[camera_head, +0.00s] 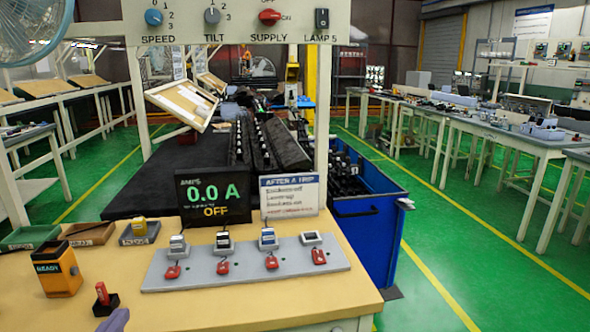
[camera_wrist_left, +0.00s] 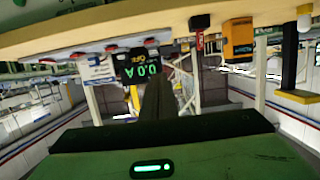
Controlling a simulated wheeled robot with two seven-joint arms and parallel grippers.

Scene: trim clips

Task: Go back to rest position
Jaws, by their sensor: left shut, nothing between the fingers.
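My left gripper (camera_head: 114,321) shows only as a small purple-grey tip at the bottom edge of the head view, left of centre. It is shut and holds nothing. It is close in front of a small red piece in a black stand (camera_head: 104,300) on the tan bench (camera_head: 220,305). The rest of the left arm is out of the head view. The left wrist view is upside down, with the bench edge (camera_wrist_left: 120,25) along its top. My right gripper is in neither view.
A grey strip (camera_head: 155,282) with several switches and red tabs lies on the bench. Behind it stand a display (camera_head: 214,193) reading 0.0 A OFF and a sign card (camera_head: 289,195). An orange READY box (camera_head: 57,270) and small trays (camera_head: 30,236) are left. A blue bin (camera_head: 375,235) stands right.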

